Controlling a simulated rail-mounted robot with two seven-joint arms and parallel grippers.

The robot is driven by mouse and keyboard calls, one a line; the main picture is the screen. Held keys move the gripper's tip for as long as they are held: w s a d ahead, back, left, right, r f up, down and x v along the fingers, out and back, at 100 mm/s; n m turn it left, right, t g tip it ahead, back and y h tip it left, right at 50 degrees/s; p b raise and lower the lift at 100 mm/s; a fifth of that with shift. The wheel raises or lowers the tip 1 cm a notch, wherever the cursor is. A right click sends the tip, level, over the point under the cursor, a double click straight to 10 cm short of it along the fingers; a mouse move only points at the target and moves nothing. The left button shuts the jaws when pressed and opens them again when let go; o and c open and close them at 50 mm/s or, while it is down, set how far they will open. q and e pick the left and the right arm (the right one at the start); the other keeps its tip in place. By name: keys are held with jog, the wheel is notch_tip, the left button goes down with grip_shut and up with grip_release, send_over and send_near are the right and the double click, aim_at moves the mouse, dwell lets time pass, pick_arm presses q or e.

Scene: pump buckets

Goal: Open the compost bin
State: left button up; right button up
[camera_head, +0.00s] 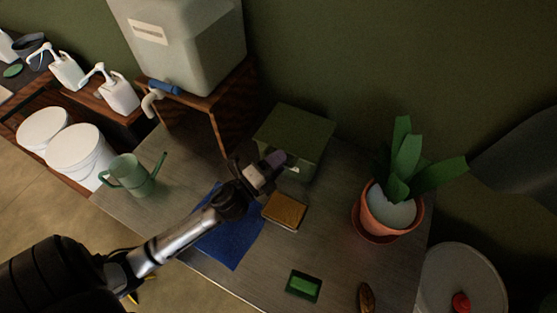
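A dark green lidded box (296,135), which looks like the compost bin, stands at the back of the grey table. Its lid looks shut. A small pale spot shows low on its front face. My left gripper (274,163) is right in front of the box, at its front left side. A purple-grey tip shows at its end, and it hides part of the box's front. I cannot tell whether it touches the box or whether its fingers are open. My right gripper is out of view.
On the table (195,178) are a green watering can (131,174), blue cloth (233,243), orange-brown block (284,210), green block (303,286), brown item (366,297) and potted plant (392,212). A tank (190,50) stands left. A white bucket (462,281) is right.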

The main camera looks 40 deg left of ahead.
pick_arm(q)
jog(key=shift+c, duration=0.4)
grip_shut()
